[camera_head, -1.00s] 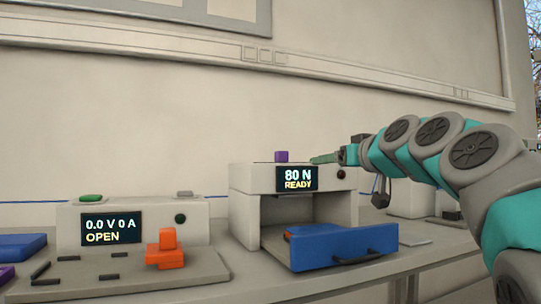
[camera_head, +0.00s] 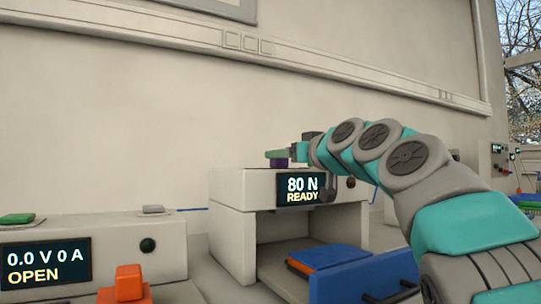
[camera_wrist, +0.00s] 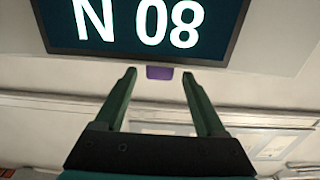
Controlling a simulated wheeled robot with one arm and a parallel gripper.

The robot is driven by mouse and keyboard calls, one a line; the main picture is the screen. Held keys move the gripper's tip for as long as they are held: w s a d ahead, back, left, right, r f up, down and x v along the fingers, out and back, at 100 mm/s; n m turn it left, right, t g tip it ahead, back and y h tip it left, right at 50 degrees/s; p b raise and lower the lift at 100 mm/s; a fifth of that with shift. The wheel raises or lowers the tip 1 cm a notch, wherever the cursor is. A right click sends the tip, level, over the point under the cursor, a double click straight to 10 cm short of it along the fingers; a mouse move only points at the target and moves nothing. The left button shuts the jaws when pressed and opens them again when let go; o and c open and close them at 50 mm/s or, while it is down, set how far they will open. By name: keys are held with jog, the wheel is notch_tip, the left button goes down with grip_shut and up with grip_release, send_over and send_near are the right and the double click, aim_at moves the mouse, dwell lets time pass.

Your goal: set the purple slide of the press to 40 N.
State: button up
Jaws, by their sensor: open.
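The press (camera_head: 240,190) stands in the middle of the head view; its display (camera_head: 301,190) reads 80 N, READY. The purple slide (camera_head: 279,163) is on top of the press, partly hidden by my gripper (camera_head: 279,153). In the wrist view the slide (camera_wrist: 160,72) shows as a small purple block just under the upside-down display (camera_wrist: 140,25). My gripper (camera_wrist: 159,78) is open there. Its green fingertips are on either side of the slide, with a visible gap to each; whether they are level with it in depth I cannot tell.
The blue drawer (camera_head: 365,280) of the press is pulled out at the front, with blue and orange things inside. A cycler box (camera_head: 115,245) reading 0.0 V 0 A, OPEN stands on the left, with an orange part (camera_head: 128,285) in front.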

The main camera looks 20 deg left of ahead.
jog(key=p+x, duration=0.3)
jog(key=x, duration=0.2)
jog(key=shift+w+a+r, duration=0.1)
jog(key=shift+w+a, duration=0.1)
jog(key=shift+w, duration=0.15)
jog(key=shift+w+a+f, duration=0.2)
jog(key=shift+w+a, duration=0.05)
jog(key=shift+a, duration=0.1)
grip_shut()
dwell(0.8)
